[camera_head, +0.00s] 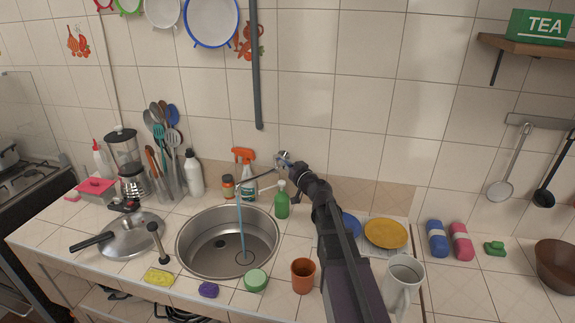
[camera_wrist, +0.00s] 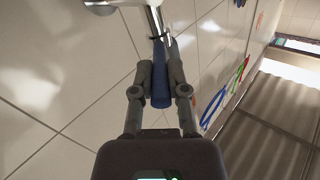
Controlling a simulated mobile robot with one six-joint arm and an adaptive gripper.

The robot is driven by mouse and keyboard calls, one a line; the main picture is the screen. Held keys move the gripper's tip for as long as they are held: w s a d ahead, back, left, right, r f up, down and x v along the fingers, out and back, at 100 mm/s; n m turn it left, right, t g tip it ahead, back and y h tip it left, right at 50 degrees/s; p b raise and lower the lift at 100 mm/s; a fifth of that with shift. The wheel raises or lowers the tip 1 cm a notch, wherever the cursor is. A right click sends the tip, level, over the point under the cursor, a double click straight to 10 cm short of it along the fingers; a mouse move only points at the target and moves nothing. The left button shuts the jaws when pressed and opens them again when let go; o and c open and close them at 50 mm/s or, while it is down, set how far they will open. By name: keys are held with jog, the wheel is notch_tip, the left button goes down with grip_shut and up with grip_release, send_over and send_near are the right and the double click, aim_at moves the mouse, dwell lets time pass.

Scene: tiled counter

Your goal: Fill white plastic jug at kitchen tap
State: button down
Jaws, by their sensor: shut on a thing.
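The white plastic jug (camera_head: 402,283) stands upright on the counter, right of my arm and apart from the sink. The chrome tap (camera_head: 262,181) is on the wall above the round steel sink (camera_head: 188,259). A stream of water (camera_head: 241,222) runs from its spout into the basin. My gripper (camera_head: 289,165) is at the tap body. In the wrist view, my gripper (camera_wrist: 160,78) is shut on a blue tap handle (camera_wrist: 160,90), with chrome tap parts (camera_wrist: 150,12) just beyond it. In the head view, my arm hides most of the handle.
A green soap bottle (camera_head: 282,203) and a spray bottle (camera_head: 244,180) stand close behind the sink. A terracotta cup (camera_head: 303,275) and a green round sponge (camera_head: 256,281) are in front. A yellow plate (camera_head: 386,233) lies right of my arm. A grey pipe (camera_head: 257,70) hangs above.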

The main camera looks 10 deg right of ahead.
jog(key=c, duration=0.6)
grip_release()
jog(key=shift+w, duration=0.1)
jog(key=shift+c, duration=0.2)
jog(key=v, duration=1.2)
